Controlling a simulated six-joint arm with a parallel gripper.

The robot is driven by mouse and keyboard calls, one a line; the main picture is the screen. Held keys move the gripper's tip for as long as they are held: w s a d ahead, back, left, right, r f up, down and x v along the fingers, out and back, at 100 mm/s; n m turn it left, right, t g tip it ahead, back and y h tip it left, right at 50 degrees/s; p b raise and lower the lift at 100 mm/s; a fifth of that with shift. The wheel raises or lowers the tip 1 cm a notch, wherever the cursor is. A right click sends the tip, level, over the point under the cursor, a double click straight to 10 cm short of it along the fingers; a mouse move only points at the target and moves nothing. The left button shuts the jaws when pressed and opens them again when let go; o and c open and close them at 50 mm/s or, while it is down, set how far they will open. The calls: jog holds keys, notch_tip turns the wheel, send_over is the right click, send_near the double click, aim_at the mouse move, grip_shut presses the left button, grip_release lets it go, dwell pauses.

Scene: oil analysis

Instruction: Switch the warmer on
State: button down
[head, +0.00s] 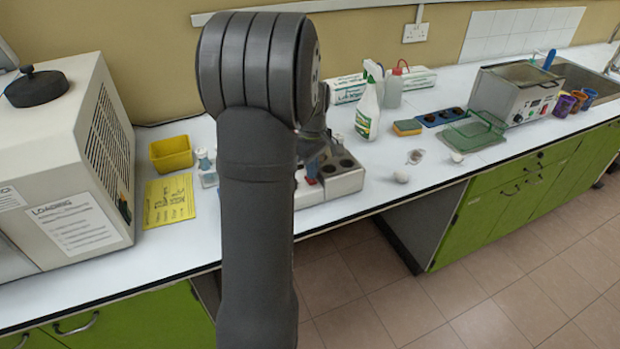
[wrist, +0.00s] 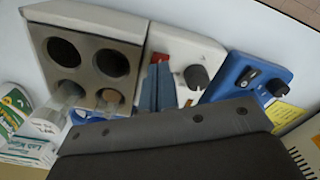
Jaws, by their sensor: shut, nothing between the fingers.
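The warmer, a pale unit with a dark-holed block (wrist: 112,64), has a front panel (wrist: 212,50) with a red switch (wrist: 192,78) and a black knob (wrist: 197,77). In the head view the warmer (head: 345,184) stands on the bench, partly hidden behind my arm. In the head view my gripper is mostly hidden by my arm. The switch's on or off position is unclear.
A blue device (wrist: 245,75) with a black switch and knob sits right of the warmer in the wrist view. Glass tubes (wrist: 68,95) stand in the near wells. A spray bottle (head: 368,105) and yellow tub (head: 171,153) are on the bench.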

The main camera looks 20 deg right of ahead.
aim_at(312, 181)
jog(key=shift+f, duration=0.95)
dwell(0.9)
jog(key=shift+r, duration=3.55)
